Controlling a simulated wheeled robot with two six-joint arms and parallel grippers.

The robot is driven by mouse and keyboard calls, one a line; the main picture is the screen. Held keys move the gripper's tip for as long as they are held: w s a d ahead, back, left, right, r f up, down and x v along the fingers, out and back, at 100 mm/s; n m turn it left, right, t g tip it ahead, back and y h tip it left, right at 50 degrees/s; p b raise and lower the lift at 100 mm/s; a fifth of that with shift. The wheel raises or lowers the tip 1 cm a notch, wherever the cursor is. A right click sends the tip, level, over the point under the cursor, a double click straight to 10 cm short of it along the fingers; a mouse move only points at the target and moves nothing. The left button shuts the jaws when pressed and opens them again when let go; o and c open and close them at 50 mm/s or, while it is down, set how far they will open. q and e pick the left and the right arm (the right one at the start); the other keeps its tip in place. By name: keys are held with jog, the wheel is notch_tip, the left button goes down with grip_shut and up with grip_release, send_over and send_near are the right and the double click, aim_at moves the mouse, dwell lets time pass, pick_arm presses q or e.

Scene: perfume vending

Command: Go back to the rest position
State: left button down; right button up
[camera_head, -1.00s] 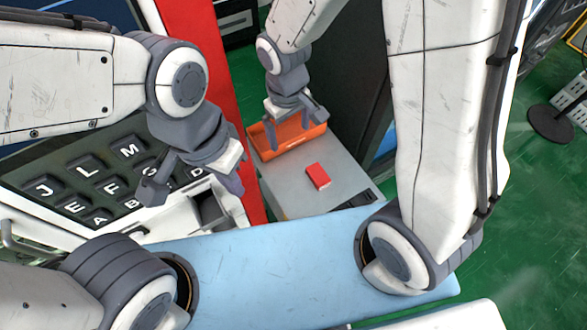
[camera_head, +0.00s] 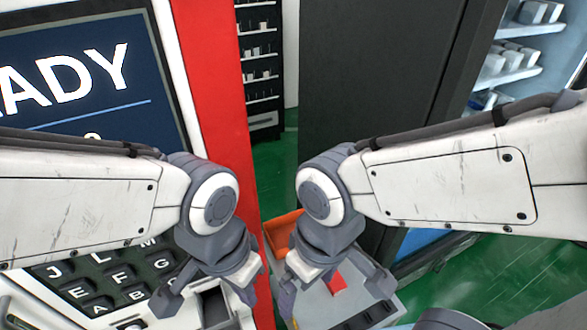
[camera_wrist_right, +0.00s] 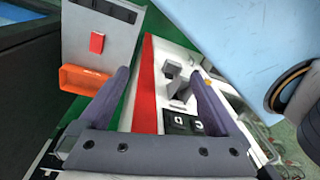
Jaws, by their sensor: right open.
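My left gripper (camera_head: 210,300) hangs in front of the lettered keypad, with its fingers apart and nothing seen between them. My right gripper (camera_head: 335,298) hangs pointing down in front of the grey stand, fingers spread. The right wrist view shows it (camera_wrist_right: 160,78) open and empty. Both forearms come in level from the sides, and the two grippers are side by side, apart from each other. A small red box (camera_head: 337,284) lies on the grey stand, partly hidden behind the right gripper; it also shows in the right wrist view (camera_wrist_right: 97,42).
An orange tray (camera_head: 283,228) sits on the stand (camera_wrist_right: 122,38), partly behind the right arm. At left is the vending machine with its screen (camera_head: 70,75), keypad (camera_head: 95,290) and red side panel (camera_head: 212,90). A dark cabinet (camera_head: 370,80) and shelves of goods (camera_head: 520,50) stand behind.

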notch_tip(320, 180, down, 18)
jog(key=b, duration=1.7)
jog(key=shift+f, duration=0.15)
